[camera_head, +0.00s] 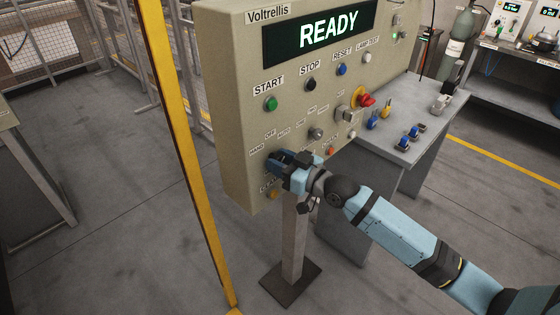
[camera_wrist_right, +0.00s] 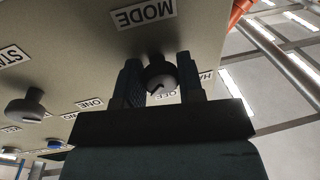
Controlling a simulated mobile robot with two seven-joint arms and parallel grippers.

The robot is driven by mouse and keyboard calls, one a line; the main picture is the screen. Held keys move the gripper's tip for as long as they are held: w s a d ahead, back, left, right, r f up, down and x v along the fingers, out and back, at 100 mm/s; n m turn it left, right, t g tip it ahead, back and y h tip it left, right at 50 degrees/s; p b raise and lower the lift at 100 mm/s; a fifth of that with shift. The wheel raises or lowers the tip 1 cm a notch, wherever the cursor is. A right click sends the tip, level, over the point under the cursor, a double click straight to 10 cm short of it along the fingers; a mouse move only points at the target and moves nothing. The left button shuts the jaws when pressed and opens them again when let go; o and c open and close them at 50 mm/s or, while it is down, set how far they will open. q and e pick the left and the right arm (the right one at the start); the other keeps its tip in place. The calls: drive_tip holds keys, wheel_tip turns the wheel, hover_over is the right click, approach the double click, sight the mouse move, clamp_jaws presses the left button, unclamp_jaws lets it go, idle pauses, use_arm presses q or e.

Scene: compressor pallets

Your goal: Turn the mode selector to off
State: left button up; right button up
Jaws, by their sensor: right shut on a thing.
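The grey control panel (camera_head: 238,110) carries a lit READY display (camera_head: 318,32). The mode selector (camera_wrist_right: 158,72) is a round grey knob near the MODE label (camera_wrist_right: 143,14), which is upside down in the right wrist view. My right gripper (camera_head: 279,157) is at the panel's lower left, with its fingers on either side of the knob and shut on it. In the head view the gripper hides the knob. The OFF label (camera_wrist_right: 166,95) and part of the HAND label (camera_wrist_right: 206,75) show near the fingers. Which position the knob points to is hard to tell. My left gripper is not in view.
A second selector (camera_head: 316,133) sits right of the gripper, with a green start button (camera_head: 271,104) above. A red and yellow emergency stop (camera_head: 364,99) is further right. A yellow post (camera_head: 178,130) stands left of the panel. A grey table (camera_head: 400,150) stands behind.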

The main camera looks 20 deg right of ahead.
drive_tip(key=shift+r+n, duration=0.1)
drive_tip(key=shift+n, duration=0.2)
drive_tip(key=n+p, duration=0.2)
drive_tip(key=n, duration=0.1)
drive_tip(key=shift+r+p, duration=0.1)
drive_tip(key=shift+p, duration=0.2)
drive_tip(key=n+h+p, duration=0.1)
drive_tip(key=n+p, duration=0.1)
drive_tip(key=n, duration=0.1)
drive_tip(key=shift+n+g, duration=0.3)
drive_tip(key=shift+n+p, duration=0.3)
drive_tip(key=shift+n, duration=0.2)
drive_tip(key=o, duration=0.9)
drive_tip(key=shift+s, duration=0.1)
